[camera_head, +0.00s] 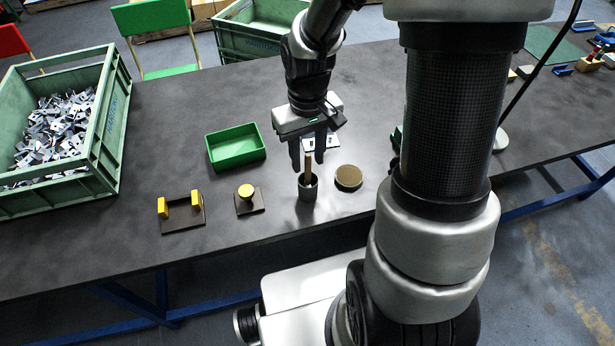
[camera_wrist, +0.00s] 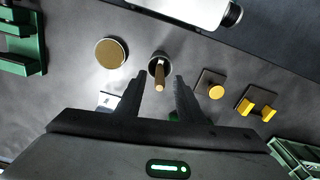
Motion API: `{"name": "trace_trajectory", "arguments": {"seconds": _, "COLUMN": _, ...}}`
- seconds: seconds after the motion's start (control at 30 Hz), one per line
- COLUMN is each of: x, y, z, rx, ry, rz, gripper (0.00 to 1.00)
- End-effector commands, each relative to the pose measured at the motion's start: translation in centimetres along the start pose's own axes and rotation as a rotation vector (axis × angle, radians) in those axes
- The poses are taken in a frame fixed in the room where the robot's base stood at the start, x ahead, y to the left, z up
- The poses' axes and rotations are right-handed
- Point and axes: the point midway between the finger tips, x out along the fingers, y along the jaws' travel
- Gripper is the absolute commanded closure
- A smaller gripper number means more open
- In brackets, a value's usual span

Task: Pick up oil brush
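The oil brush (camera_head: 308,168) stands upright in a small dark cup (camera_head: 307,190) near the front edge of the table; only its wooden handle shows, and its lower end is hidden in the cup. In the wrist view the brush handle (camera_wrist: 159,84) points up out of the cup (camera_wrist: 155,65), just beyond the fingertips. My gripper (camera_head: 308,165) is open and points down, its fingers spread about the handle's top in the head view. The wrist view shows nothing held in my gripper (camera_wrist: 159,80). I cannot tell whether a finger touches the handle.
A round tin (camera_head: 349,177) stands close right of the cup. A block with a yellow knob (camera_head: 246,192) and a two-post yellow fixture (camera_head: 181,212) stand left. A green tray (camera_head: 236,147) lies behind. A green crate of metal parts (camera_head: 112,120) fills the left end. Bare table separates these.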

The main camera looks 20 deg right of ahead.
Motion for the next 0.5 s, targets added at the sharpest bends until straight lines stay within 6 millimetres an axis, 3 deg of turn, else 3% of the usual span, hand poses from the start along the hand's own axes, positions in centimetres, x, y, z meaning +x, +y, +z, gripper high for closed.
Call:
{"name": "trace_trajectory", "arguments": {"seconds": 0.2, "x": 3.6, "y": 0.0, "z": 0.2, "rx": 0.000, "ry": -0.004, "rz": -0.002, "gripper": 0.66}}
{"name": "trace_trajectory", "arguments": {"seconds": 0.5, "x": 4.3, "y": 0.0, "z": 0.1, "rx": 0.000, "ry": 0.000, "rz": -0.001, "gripper": 0.66}}
